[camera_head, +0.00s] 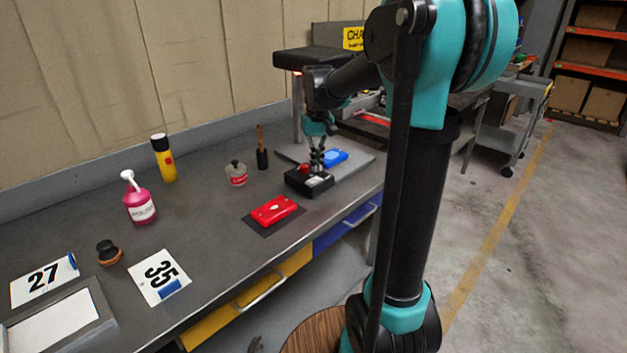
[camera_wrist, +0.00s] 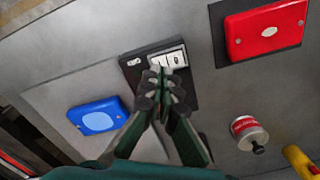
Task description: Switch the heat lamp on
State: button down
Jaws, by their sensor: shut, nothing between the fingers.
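The heat lamp (camera_head: 312,58) has a dark flat hood on a grey post at the back of the bench. A small reddish spot shows under the hood's left end; I cannot tell if it is a glow. A black switch box (camera_head: 298,187) stands on the bench below it, with a red part on top in the head view. In the wrist view the box (camera_wrist: 188,88) has a white plate partly behind my fingers. My gripper (camera_head: 316,161) points down over this box, shut and empty; in the wrist view its fingertips (camera_wrist: 163,84) overlap the box. Contact is unclear.
A red case (camera_head: 274,210) on a dark mat lies left of the box, and a blue case (camera_head: 335,157) lies behind it. A small tin (camera_head: 236,174), brush (camera_head: 262,150), yellow bottle (camera_head: 164,160) and pink bottle (camera_head: 139,203) stand farther left.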

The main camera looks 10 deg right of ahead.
aim_at(317, 178)
jog(key=shift+r, duration=2)
